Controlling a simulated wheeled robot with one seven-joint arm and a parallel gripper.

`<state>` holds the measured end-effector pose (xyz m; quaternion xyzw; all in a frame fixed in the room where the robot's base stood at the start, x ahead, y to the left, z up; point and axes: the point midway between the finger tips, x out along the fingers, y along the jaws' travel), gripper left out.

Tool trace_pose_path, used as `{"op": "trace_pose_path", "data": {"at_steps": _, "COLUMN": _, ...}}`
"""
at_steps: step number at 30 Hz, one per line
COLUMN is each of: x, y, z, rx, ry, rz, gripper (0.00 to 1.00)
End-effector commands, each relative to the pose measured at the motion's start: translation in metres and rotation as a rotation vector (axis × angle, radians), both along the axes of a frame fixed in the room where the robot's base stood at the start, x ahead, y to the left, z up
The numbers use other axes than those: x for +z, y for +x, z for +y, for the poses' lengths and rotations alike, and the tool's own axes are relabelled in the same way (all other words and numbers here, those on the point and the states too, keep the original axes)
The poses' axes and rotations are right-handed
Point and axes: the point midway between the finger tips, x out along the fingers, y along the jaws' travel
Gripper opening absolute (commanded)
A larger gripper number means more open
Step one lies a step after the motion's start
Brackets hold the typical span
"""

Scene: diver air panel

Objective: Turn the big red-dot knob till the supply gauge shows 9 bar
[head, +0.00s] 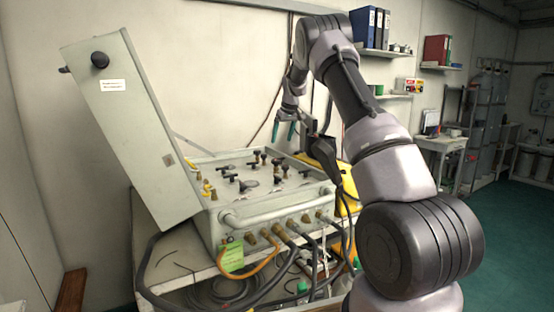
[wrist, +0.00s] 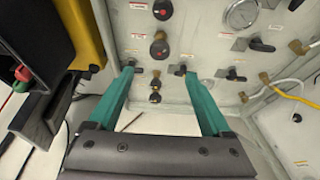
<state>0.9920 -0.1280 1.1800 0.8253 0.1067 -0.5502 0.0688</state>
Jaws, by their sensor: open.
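My gripper (wrist: 158,73) is open, with teal fingers spread apart and nothing between them. In the head view my gripper (head: 284,131) hangs above the far right part of the panel (head: 220,178).
The case lid (head: 130,130) stands open at the left. Several black lever handles (wrist: 262,45) and brass fittings (wrist: 155,90) stick up around the knobs. A yellow object (wrist: 86,35) lies beside the case. Hoses (head: 285,245) hang from the case front.

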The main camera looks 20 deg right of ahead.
Motion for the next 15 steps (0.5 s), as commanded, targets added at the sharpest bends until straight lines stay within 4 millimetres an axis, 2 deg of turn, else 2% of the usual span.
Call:
{"op": "trace_pose_path", "data": {"at_steps": 7, "x": -0.024, "y": 0.011, "z": 0.002, "rx": 0.008, "ry": -0.005, "rz": 0.004, "gripper": 0.83}}
{"op": "trace_pose_path", "data": {"at_steps": 15, "x": -0.071, "y": 0.029, "z": 0.008, "rx": 0.008, "ry": -0.005, "rz": 0.004, "gripper": 0.83}}
